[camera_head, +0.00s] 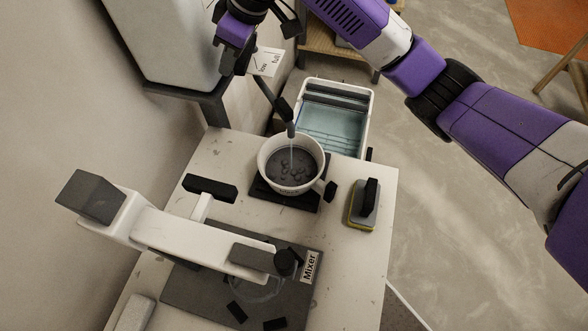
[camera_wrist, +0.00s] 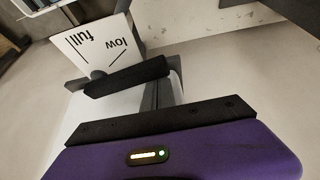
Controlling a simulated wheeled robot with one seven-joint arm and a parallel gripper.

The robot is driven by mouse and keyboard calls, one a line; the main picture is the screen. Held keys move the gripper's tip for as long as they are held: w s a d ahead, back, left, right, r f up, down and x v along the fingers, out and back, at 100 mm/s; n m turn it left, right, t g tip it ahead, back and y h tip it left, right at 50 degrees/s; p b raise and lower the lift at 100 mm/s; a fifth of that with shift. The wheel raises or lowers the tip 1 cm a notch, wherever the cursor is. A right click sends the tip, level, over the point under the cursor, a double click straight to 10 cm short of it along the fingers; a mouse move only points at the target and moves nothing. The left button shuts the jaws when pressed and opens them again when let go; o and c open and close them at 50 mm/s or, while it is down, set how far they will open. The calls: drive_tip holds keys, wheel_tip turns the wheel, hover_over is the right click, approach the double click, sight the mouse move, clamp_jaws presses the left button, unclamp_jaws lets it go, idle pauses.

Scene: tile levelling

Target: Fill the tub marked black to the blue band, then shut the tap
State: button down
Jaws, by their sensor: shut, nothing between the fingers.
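A white round tub (camera_head: 267,160) stands on a black pad under a dark spout (camera_head: 284,108). Its front carries a small label too small to read surely. A thin pale stream falls from the spout into the tub, which holds dark grey liquid with lumps or ripples. I cannot make out a blue band. A white card (camera_head: 267,62) marked "full" and "low" is by the tap; it also shows in the wrist view (camera_wrist: 103,45). My gripper (camera_head: 243,62) is shut and empty beside the card. The tap's handle is not clearly seen.
A white mixer (camera_head: 190,235) fills the table's front left. A sponge-like block with a black handle (camera_head: 364,203) lies right of the tub. A large pale tank (camera_head: 170,40) is at the upper left.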

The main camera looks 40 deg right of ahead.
drive_tip(key=shift+s+d+f, duration=0.45)
drive_tip(key=shift+s+d, duration=0.05)
drive_tip(key=shift+s, duration=0.3)
idle(0.4)
drive_tip(key=shift+r, duration=0.1)
drive_tip(key=r+p, duration=0.4)
drive_tip(key=r, duration=0.1)
drive_tip(key=shift+w+a+r+p, duration=0.2)
drive_tip(key=shift+w+p, duration=0.15)
drive_tip(key=shift+w, duration=0.05)
drive_tip(key=shift+s+d, duration=0.55)
drive_tip(key=shift+d, duration=0.3)
drive_tip(key=shift+s+d, duration=0.55)
drive_tip(key=shift+d, duration=0.3)
drive_tip(key=shift+s+d, duration=0.55)
drive_tip(key=shift+d, duration=0.3)
drive_tip(key=shift+f, duration=0.1)
